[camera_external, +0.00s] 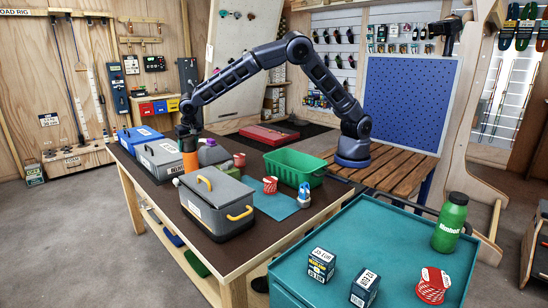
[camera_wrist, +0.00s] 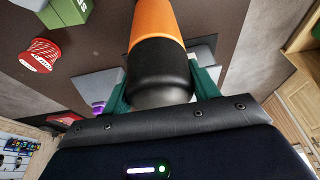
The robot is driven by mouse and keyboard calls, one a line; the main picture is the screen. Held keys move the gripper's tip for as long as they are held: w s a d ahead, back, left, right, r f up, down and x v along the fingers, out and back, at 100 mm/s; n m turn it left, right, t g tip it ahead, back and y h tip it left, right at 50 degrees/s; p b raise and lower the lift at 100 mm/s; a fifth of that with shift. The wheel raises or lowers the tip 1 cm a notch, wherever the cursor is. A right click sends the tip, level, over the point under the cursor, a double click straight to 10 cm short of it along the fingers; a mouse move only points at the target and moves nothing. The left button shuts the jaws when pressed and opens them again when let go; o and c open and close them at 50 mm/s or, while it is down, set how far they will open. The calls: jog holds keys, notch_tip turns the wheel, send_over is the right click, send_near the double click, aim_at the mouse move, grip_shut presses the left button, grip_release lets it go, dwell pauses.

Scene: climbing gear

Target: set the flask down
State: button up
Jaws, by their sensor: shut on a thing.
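The orange flask (camera_external: 189,153) with a dark top is upright under my gripper (camera_external: 187,133), above the left part of the dark worktable (camera_external: 262,238). In the wrist view my gripper (camera_wrist: 162,92) is shut around the flask's black top, with a green finger on each side. The orange body of the flask (camera_wrist: 155,20) extends away from the wrist. The grey lidded box hides the lower end in the external view, so I cannot tell whether it touches the tabletop.
A grey box with yellow handles (camera_external: 217,205) stands in front of the flask, and another grey case (camera_external: 157,157) left of it. A blue mat (camera_external: 280,207) is partly bare.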

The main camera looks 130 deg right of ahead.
aim_at(191, 161)
jog(key=shift+f, duration=1.45)
jog(key=o, duration=1.6)
